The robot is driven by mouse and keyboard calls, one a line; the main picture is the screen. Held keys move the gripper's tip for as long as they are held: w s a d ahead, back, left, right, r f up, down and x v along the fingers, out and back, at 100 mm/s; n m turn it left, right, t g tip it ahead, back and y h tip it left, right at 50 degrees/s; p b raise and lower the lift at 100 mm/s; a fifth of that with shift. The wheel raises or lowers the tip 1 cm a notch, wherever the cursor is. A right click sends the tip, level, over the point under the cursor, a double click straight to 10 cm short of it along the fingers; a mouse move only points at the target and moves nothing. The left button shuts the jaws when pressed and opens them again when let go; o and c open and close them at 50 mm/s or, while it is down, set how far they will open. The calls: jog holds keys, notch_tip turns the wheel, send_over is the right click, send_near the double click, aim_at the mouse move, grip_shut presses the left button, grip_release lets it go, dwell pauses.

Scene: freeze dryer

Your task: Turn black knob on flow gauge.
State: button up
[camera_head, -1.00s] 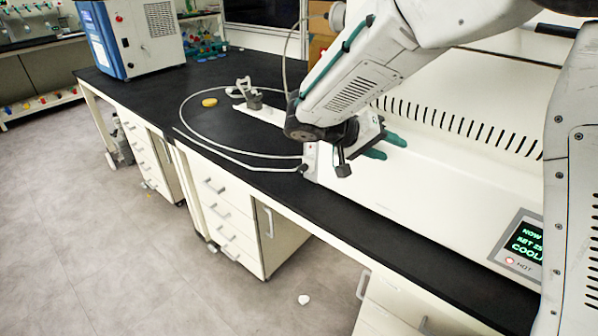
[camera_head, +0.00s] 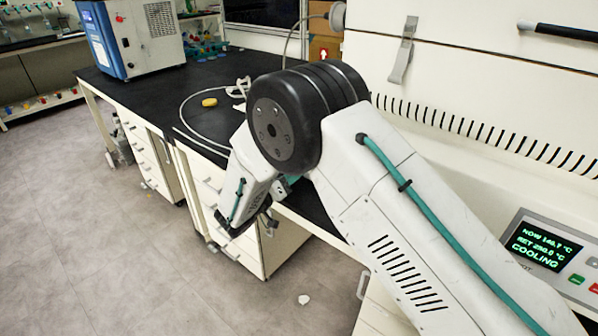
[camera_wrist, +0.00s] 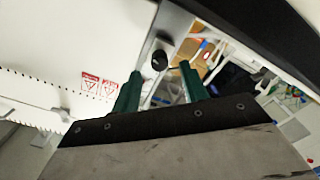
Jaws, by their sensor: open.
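In the wrist view, a round black knob (camera_wrist: 160,60) shows beyond my fingertips, against a pale narrow upright part. It appears between the two green fingers of my gripper (camera_wrist: 162,72), slightly above the line of their tips. The fingers are apart and nothing is held between them. I cannot tell the distance to the knob, and I see no contact. The flow gauge's body is not clearly made out. In the head view, my arm hides most of my gripper, and I cannot pick out the knob there.
A white machine with vent slots (camera_head: 470,125) and a lit display (camera_head: 543,247) stands at the right. A blue and white device (camera_head: 128,38) stands at the back left.

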jog(key=shift+x, duration=2)
grip_shut()
jog(key=shift+n, duration=0.3)
